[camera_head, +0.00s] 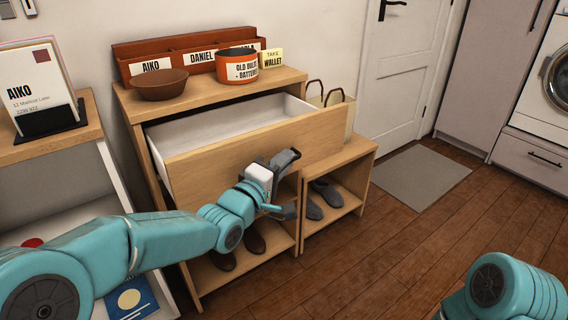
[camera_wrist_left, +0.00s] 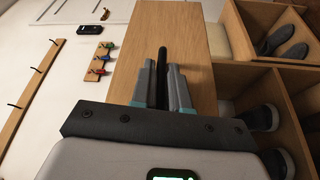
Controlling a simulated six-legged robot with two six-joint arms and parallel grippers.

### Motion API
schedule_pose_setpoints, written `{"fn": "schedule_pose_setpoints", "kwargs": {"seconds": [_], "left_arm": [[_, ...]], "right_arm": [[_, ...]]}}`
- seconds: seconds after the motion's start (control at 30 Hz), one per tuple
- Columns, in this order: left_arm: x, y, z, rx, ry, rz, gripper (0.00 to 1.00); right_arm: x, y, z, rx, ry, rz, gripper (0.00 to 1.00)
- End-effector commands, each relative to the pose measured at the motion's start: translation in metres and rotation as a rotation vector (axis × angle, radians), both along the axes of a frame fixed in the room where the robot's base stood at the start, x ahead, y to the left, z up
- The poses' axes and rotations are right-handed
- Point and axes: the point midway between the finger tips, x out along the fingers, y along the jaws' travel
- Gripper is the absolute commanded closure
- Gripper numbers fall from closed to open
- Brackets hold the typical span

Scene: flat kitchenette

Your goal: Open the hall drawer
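The hall drawer (camera_head: 215,168) is pulled well out of the wooden hall cabinet, and its white, empty-looking inside (camera_head: 225,122) shows from above. My left gripper (camera_head: 288,158) is at the middle of the drawer front. In the left wrist view the drawer front (camera_wrist_left: 200,50) is a wooden panel with a dark bar handle (camera_wrist_left: 162,62). The left gripper's two fingers (camera_wrist_left: 162,88) are close together on either side of this handle and look shut on it. Part of the handle is hidden between them. My right arm shows at bottom right; its gripper is out of view.
On the cabinet top stand a brown bowl (camera_head: 160,86), an orange pot (camera_head: 237,66) and a labelled organiser (camera_head: 185,45). Shoes (camera_head: 328,192) sit in the cubbies below. Floor (camera_head: 400,235) in front is clear.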

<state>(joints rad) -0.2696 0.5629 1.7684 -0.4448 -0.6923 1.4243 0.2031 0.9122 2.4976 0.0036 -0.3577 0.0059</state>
Motion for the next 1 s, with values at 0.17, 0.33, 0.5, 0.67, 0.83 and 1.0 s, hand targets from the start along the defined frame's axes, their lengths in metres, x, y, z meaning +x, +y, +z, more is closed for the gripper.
{"fn": "schedule_pose_setpoints", "kwargs": {"seconds": [0.17,0.33,0.5,0.67,0.83,1.0], "left_arm": [[-0.001,0.000,0.000,0.000,0.000,0.001,0.64],[-0.002,-0.001,0.000,0.000,0.000,0.001,0.64],[-0.010,0.003,0.000,0.000,0.001,0.001,0.64],[-0.036,0.020,0.000,0.000,0.002,0.002,0.64],[-0.075,0.045,-0.004,0.000,0.002,0.003,0.64],[-0.110,0.067,-0.007,0.000,0.001,0.004,0.64]], "right_arm": [[0.000,0.000,0.000,0.000,0.000,0.000,0.57],[0.000,0.000,0.000,0.000,0.000,0.000,0.57],[-0.001,0.000,0.002,0.000,0.002,0.001,0.57],[-0.002,0.001,0.008,0.002,0.007,0.004,0.57],[-0.004,0.002,0.014,0.003,0.009,0.009,0.57],[-0.005,0.004,0.019,0.003,0.011,0.014,0.57]]}}
